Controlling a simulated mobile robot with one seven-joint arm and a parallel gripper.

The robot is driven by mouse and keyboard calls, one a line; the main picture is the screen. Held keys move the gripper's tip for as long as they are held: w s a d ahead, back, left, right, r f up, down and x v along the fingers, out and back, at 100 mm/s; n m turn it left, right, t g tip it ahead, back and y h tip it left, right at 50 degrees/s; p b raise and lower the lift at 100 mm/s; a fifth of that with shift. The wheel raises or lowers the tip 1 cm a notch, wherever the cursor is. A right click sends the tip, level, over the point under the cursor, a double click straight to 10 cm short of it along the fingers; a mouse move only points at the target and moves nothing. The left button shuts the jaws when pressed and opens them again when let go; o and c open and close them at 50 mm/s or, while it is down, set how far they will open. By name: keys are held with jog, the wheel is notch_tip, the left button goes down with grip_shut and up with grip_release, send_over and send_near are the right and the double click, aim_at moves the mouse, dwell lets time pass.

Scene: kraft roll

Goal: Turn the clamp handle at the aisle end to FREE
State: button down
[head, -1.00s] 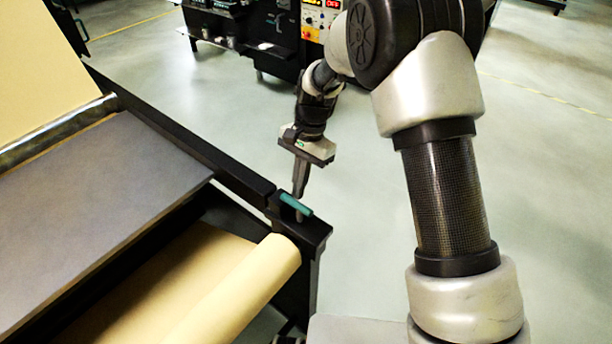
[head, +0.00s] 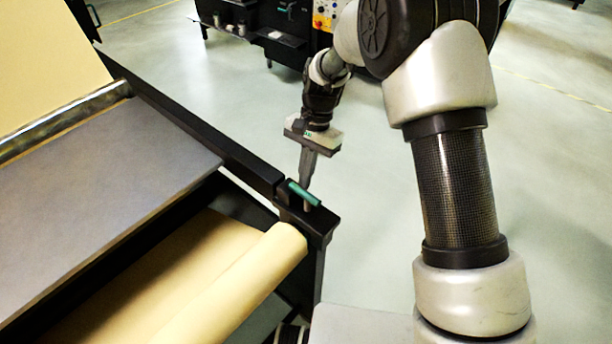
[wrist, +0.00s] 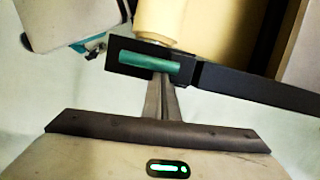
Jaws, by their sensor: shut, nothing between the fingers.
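The clamp handle (head: 304,193) is a short teal bar on the black end block of the roll stand, at the aisle end. In the wrist view the handle (wrist: 150,61) lies nearly level across the black block (wrist: 118,46). My gripper (head: 307,184) points down at the handle from its far side, with its fingers together and nothing between them. In the wrist view my gripper (wrist: 161,78) has its fingertips at the handle's near edge, right of its middle. I cannot tell whether they touch it. No FREE marking is readable.
The kraft roll (head: 245,275) lies just beside the end block. A grey sloped table (head: 110,180) and a black rail (head: 205,138) run off to the left. A dark machine (head: 265,30) stands at the back. The floor (head: 400,250) right of the stand is clear.

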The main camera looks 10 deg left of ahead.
jog(key=shift+s+a+n, duration=0.15)
jog(key=shift+a+n, duration=0.1)
jog(key=shift+n, duration=0.35)
jog(key=n, duration=0.1)
jog(key=a+n+h, duration=0.1)
jog(key=n, duration=0.1)
jog(key=shift+s, duration=0.35)
jog(key=n, duration=0.1)
jog(key=a+n, duration=0.1)
jog(key=shift+s+n+h, duration=0.3)
jog(key=shift+s+n, duration=0.05)
jog(key=shift+n, duration=0.05)
jog(key=n, duration=0.1)
jog(key=s+n+h, duration=0.1)
jog(key=n, duration=0.1)
jog(key=s+n+b, duration=0.1)
jog(key=n, duration=0.1)
jog(key=shift+a, duration=0.25)
jog(key=shift+s+n+t+h, duration=0.15)
jog(key=shift+s+n+h, duration=0.1)
jog(key=shift+n, duration=0.55)
jog(key=shift+s+n+t+h, duration=0.15)
jog(key=shift+s+n, duration=0.05)
jog(key=shift+n, duration=0.6)
